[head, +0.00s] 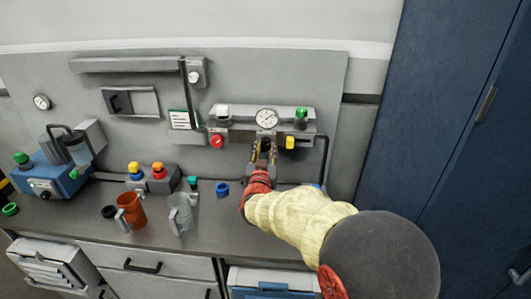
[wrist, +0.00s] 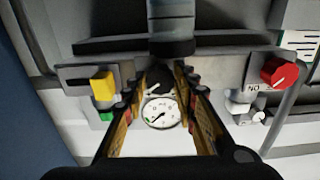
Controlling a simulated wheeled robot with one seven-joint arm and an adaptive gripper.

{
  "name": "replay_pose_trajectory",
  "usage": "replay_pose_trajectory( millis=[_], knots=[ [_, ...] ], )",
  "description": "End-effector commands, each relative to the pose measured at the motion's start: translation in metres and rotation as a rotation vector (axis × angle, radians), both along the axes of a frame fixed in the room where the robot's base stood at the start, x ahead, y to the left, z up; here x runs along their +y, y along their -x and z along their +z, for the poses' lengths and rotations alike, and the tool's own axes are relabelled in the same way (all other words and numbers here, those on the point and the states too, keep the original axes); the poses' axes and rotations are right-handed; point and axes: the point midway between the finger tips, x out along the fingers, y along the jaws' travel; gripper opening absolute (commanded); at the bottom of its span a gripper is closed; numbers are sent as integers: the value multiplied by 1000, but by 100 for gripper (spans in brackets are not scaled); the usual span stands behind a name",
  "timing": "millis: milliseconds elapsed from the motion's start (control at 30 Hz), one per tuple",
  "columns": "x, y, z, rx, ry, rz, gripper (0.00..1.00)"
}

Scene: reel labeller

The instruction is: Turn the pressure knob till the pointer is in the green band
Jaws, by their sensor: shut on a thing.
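The pressure gauge (head: 265,118) is a round white dial on the grey panel. It also shows in the wrist view (wrist: 160,112), between my fingers, with a small green patch at its lower left edge. Its dark pointer seems to slant toward that patch, but it is too small to tell whether it lies in the band. The dark pressure knob (wrist: 157,79) with a pale mark sits beside the gauge. My gripper (head: 263,146) reaches the panel just below the gauge, shut on the knob, with a finger on either side. In the head view the gripper hides the knob.
A red knob (head: 216,141) and a yellow block (head: 291,142) flank my gripper on the panel. A green-topped part (head: 301,114) is above right.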

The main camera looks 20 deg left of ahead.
Motion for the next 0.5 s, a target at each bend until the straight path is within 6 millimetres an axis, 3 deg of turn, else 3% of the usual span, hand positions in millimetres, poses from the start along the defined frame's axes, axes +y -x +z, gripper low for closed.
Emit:
replay_pose_trajectory(
  millis=[500],
  knots=[
    [1, 0, -2, 75, -312, 0, 3]
  ],
)
